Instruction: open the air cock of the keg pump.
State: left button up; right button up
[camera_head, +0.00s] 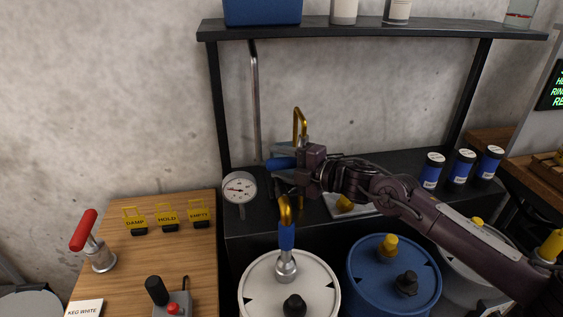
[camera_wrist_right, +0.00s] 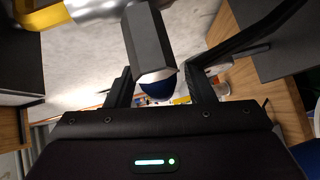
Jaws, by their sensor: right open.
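My right gripper (camera_head: 284,164) comes in from the right under the shelf, jaws open. A blue part (camera_head: 279,163) shows at its fingertips, with a gold bent tube (camera_head: 300,122) standing just behind. In the right wrist view, a dark grey block (camera_wrist_right: 150,42) with a rounded blue end (camera_wrist_right: 157,88) lies between the open fingers; contact cannot be told. I cannot tell surely which part is the air cock, as the gripper covers much of this spot. A blue-sleeved fitting with a gold bent top (camera_head: 287,236) stands on the white drum (camera_head: 262,285). My left gripper is not in view.
A pressure gauge (camera_head: 240,187) stands left of the gripper. A blue drum (camera_head: 372,290) is front right. A red-handled tool (camera_head: 84,230) and yellow tags (camera_head: 168,214) are on the wooden bench (camera_head: 190,255). The shelf (camera_head: 380,32) is overhead.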

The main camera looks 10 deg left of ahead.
jog(key=c, duration=0.4)
grip_shut()
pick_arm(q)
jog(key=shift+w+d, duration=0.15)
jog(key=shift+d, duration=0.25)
